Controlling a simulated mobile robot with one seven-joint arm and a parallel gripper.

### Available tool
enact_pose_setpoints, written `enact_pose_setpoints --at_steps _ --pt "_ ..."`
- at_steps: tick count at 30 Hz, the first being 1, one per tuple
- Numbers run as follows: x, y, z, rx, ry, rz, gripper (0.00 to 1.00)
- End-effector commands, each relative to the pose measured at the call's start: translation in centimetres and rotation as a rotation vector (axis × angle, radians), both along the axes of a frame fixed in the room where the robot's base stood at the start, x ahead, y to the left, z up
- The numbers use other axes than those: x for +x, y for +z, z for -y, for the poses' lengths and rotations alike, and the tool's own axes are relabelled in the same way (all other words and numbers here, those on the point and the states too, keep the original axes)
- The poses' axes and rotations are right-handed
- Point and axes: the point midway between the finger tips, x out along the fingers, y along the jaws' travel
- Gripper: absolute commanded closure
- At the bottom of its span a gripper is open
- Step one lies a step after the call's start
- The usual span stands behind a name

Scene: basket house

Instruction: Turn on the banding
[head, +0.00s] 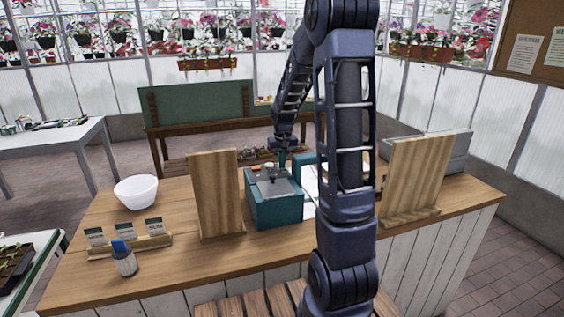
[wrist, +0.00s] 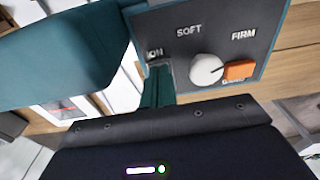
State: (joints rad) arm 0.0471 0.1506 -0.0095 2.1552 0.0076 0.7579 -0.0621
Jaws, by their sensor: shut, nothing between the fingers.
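The teal machine (head: 275,205) stands on the wooden counter, with a grey panel on top. In the wrist view, its dark panel (wrist: 270,25) shows a white round knob (wrist: 206,70) under the words SOFT and FIRM. An orange switch (wrist: 239,71) sits just right of the knob, with small unreadable lettering at its lower edge. My gripper (head: 282,154) is over the back of the machine. In the wrist view, its shut teal fingers (wrist: 159,72) point at the panel's left part, left of the knob, and hold nothing. I cannot tell whether the fingertips touch the panel.
Wooden upright boards stand left (head: 217,192) and right (head: 418,178) of the machine. A white bowl (head: 136,191), a label stand (head: 130,246) and a blue-topped bottle (head: 124,258) are at the counter's left. A grey case (head: 452,152) is at the back right.

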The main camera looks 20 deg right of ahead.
Motion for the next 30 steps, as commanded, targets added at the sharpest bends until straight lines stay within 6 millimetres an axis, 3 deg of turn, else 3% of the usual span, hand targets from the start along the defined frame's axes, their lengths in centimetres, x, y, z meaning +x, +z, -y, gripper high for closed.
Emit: enact_pose_setpoints --at_steps 1,13,30 --pt "-0.6 -1.0 0.0 0.001 -0.001 -0.018 1.0" --pt "-0.7 -1.2 0.0 0.002 -0.001 -0.025 1.0" --pt "1.0 -0.5 -0.1 0.001 0.0 -0.014 1.0"
